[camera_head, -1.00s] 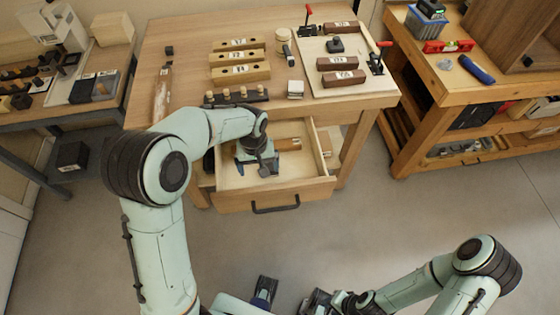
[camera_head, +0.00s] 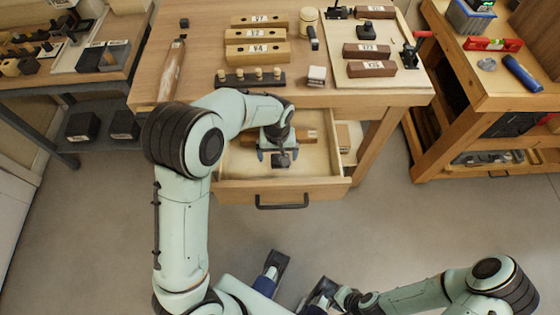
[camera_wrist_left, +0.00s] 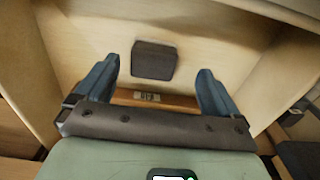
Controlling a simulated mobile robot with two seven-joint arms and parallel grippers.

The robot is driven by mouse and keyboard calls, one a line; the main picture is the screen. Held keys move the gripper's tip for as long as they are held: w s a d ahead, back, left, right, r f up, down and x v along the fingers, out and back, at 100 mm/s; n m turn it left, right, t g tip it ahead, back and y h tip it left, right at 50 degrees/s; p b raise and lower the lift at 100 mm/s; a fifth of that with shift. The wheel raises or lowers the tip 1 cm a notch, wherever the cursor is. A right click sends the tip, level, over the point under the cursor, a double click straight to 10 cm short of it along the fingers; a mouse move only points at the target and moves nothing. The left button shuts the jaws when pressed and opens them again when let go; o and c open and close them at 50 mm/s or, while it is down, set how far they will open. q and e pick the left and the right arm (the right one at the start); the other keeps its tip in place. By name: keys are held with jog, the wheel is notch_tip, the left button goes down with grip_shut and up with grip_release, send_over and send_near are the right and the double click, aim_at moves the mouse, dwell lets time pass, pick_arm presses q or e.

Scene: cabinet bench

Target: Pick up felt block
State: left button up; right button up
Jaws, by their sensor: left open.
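A dark grey-brown block (camera_head: 281,160), which looks like the felt block, lies on the floor of the open drawer (camera_head: 230,190). In the left wrist view the block (camera_wrist_left: 154,60) shows beyond the fingertips, roughly between their lines and left of centre. My left gripper (camera_head: 278,157) is over the drawer, open and empty, with its blue fingers (camera_wrist_left: 158,70) apart. Whether the fingers reach down to the block's height is hard to tell. My right gripper (camera_head: 322,292) is low at the bottom of the head view, away from the drawer; its finger opening is unclear.
A labelled wooden piece (camera_head: 305,136) lies in the drawer behind the block. Drawer walls stand close around my left gripper. The bench top (camera_head: 200,75) above holds labelled wooden bars (camera_head: 258,34), a peg rack (camera_head: 250,78) and a clamp board (camera_head: 400,85). The floor in front is clear.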

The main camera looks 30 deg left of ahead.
pick_arm(q)
jog(key=f, duration=0.3)
jog(key=f+b, duration=0.1)
jog(key=f, duration=0.1)
jog(key=shift+w+d, duration=0.2)
jog(key=shift+d, duration=0.15)
jog(key=c, duration=1.1)
notch_tip(320, 180, up, 20)
jog(key=p, duration=0.4)
jog(key=shift+o, duration=0.6)
jog(key=shift+a, duration=0.1)
